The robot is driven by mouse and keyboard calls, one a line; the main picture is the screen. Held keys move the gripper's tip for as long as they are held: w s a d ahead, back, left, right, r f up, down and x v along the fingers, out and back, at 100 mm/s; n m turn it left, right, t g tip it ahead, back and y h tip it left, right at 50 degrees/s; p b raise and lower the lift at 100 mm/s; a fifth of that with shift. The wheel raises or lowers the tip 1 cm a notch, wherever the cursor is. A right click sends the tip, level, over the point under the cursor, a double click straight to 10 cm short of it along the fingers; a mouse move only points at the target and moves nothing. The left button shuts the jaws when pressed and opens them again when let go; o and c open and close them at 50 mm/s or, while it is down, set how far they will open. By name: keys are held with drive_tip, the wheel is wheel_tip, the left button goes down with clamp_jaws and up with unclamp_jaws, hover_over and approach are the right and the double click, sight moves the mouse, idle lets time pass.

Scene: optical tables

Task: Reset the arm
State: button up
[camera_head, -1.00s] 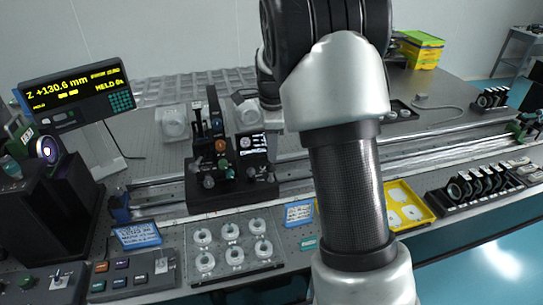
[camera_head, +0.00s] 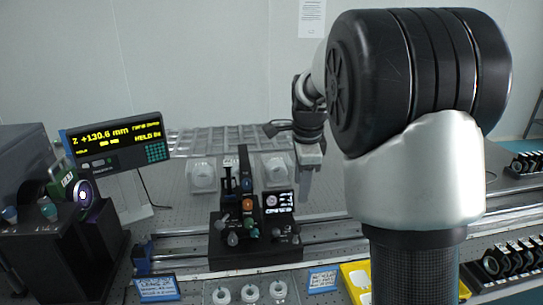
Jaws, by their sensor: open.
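My arm rises large across the right half of the head view, with its thick black joint and silver link close to the camera. My gripper (camera_head: 307,172) shows small behind the arm, pointing down beside the dark stage assembly (camera_head: 255,228) on the optical table. It is open, and I see nothing held in it. Its fingers are small and hard to make out. Part of my forearm is hidden behind the black joint.
A readout display (camera_head: 115,146) stands at the left, by a black box (camera_head: 30,245). A rail (camera_head: 185,245) crosses the table. White ring parts (camera_head: 250,293) and a yellow tray (camera_head: 356,283) lie in front. Lens mounts (camera_head: 512,260) stand at right.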

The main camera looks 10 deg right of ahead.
drive_tip(key=s+a+r+n+t+p, duration=0.2)
drive_tip(key=s+r+n+p, duration=0.2)
drive_tip(key=s+r+n, duration=0.95)
drive_tip(key=s+n+p, duration=0.1)
drive_tip(key=s+n, duration=0.1)
drive_tip(key=s, duration=0.5)
drive_tip(key=s+a+f+n+t+p, duration=0.1)
drive_tip(key=s+n, duration=0.2)
drive_tip(key=s, duration=0.4)
drive_tip(key=shift+s+a+f, duration=0.25)
drive_tip(key=shift+s, duration=0.15)
drive_tip(key=shift+n, duration=0.25)
